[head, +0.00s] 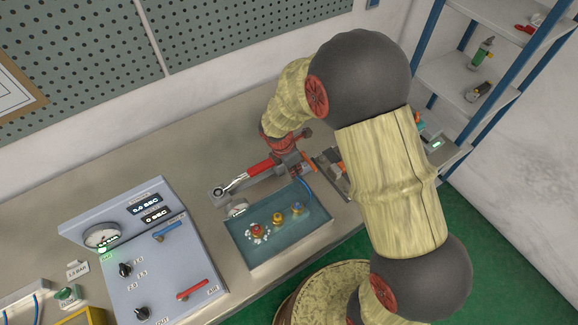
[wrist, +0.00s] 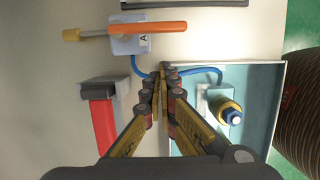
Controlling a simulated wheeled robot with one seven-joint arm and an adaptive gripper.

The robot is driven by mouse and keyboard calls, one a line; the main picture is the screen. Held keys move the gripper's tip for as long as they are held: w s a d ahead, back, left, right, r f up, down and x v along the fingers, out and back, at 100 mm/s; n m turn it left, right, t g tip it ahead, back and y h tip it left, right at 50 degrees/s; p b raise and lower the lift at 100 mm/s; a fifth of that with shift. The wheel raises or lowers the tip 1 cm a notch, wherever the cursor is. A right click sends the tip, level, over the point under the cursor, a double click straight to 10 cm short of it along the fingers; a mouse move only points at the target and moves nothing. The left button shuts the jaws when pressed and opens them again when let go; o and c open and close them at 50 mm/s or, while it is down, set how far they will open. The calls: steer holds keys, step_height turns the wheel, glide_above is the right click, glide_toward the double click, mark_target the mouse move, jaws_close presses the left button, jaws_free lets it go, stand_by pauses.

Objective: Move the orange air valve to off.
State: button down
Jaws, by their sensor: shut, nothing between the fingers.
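The orange air valve lever (wrist: 150,28) lies across the top of the wrist view, over a pale valve body (wrist: 122,46) marked "A". A brass-coloured end (wrist: 72,34) sticks out at the left, and a blue hose (wrist: 139,68) leaves the body. In the head view the orange lever (head: 308,162) shows only in part beside my wrist. My gripper (wrist: 163,72) is shut and empty, its fingertips pointing toward the valve, a little short of the lever in the picture. In the head view my gripper (head: 290,164) is partly hidden by its own wrist.
A red-handled tool (wrist: 104,125) lies left of my fingers. A teal tray (wrist: 268,100) with fittings is at the right; it also shows in the head view (head: 250,250). A control panel (head: 160,265) with blue and red levers stands at the left. Shelves (head: 485,100) stand at the right.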

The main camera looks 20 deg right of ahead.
mark_target(309, 161)
steer(key=shift+w+d+r, duration=0.1)
steer(key=shift+w+d, duration=0.15)
steer(key=shift+d, duration=0.45)
steer(key=shift+w+d+r, duration=0.1)
steer(key=shift+w+d, duration=0.1)
steer(key=shift+d, duration=0.45)
